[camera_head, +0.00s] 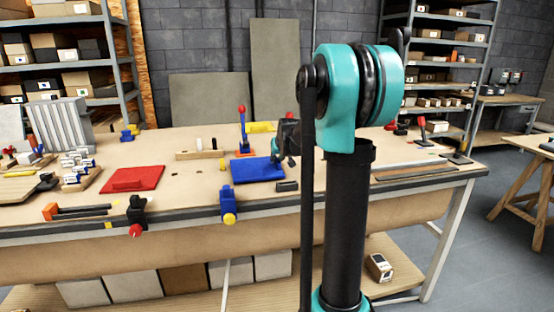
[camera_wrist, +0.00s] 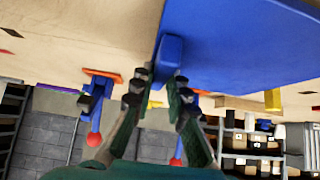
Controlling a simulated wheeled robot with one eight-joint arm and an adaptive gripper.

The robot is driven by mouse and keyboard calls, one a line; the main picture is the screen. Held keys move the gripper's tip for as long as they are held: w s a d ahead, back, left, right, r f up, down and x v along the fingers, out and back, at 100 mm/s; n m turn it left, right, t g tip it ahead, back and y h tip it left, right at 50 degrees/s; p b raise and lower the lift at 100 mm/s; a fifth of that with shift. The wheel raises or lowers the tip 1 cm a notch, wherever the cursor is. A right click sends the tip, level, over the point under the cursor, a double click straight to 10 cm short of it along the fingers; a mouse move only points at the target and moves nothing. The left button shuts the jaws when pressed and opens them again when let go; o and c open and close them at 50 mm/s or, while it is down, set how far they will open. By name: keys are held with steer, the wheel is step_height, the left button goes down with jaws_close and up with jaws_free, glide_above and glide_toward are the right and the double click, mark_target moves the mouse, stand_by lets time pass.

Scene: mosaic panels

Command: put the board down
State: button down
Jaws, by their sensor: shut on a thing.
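The blue board (camera_head: 257,170) is near the middle of the bench in the head view, left of my arm; whether it touches the bench top is hard to tell. In the wrist view the blue board (camera_wrist: 245,45) fills the upper right, with a raised blue handle (camera_wrist: 169,52) at its edge. My gripper (camera_wrist: 162,82) is shut on this handle, one finger on each side. In the head view my gripper (camera_head: 279,152) is small and partly hidden behind my arm.
A red board (camera_head: 133,180) lies left on the bench (camera_head: 190,187). A blue clamp with a red knob (camera_head: 242,128) stands just behind the blue board, beside a wooden block with pegs (camera_head: 203,154). Another blue clamp (camera_head: 228,203) is at the front edge.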

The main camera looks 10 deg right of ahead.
steer(key=shift+f, duration=0.45)
steer(key=c, duration=1.4)
jaws_free()
steer(key=v, duration=1.2)
